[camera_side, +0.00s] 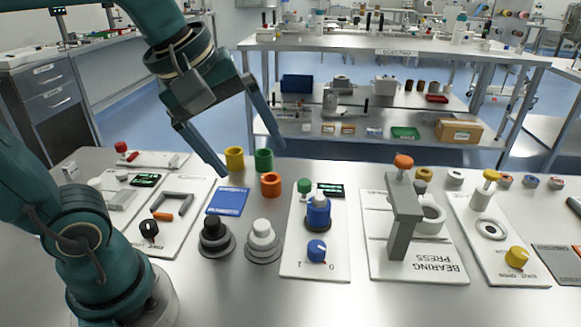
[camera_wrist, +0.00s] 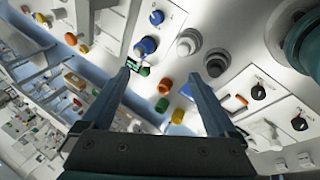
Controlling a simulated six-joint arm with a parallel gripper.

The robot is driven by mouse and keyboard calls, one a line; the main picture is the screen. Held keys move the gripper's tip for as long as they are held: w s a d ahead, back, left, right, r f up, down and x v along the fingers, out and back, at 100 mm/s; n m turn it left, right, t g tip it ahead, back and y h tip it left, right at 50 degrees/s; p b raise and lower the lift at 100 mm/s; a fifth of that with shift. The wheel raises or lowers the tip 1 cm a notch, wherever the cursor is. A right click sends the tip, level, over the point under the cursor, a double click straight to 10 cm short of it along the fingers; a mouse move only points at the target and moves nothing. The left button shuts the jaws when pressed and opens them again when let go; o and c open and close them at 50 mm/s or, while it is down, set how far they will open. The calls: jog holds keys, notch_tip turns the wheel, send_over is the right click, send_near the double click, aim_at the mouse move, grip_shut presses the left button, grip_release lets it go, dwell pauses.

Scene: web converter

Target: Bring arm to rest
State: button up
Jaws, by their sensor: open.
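My gripper (camera_side: 252,158) is open and empty, with its two blue fingers spread wide. In the side view it hangs in the air above the back of the work table, over the yellow cylinder (camera_side: 234,158) and the green cylinder (camera_side: 264,160). An orange cylinder (camera_side: 271,184) stands just in front of these. In the wrist view my gripper (camera_wrist: 162,78) also shows spread, with the orange cylinder (camera_wrist: 165,87) seen between its fingers. No object touches the fingers as far as I can see.
The table holds a blue pad (camera_side: 228,202), black (camera_side: 216,238) and white (camera_side: 262,241) stepped pieces, a panel with a blue knob (camera_side: 317,251), a grey bearing press (camera_side: 403,220) and a panel with a yellow knob (camera_side: 517,257). The front table strip is clear.

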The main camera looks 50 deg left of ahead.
jog(key=s+f+m, duration=0.5)
jog(key=f+m, duration=0.1)
jog(key=m, duration=0.7)
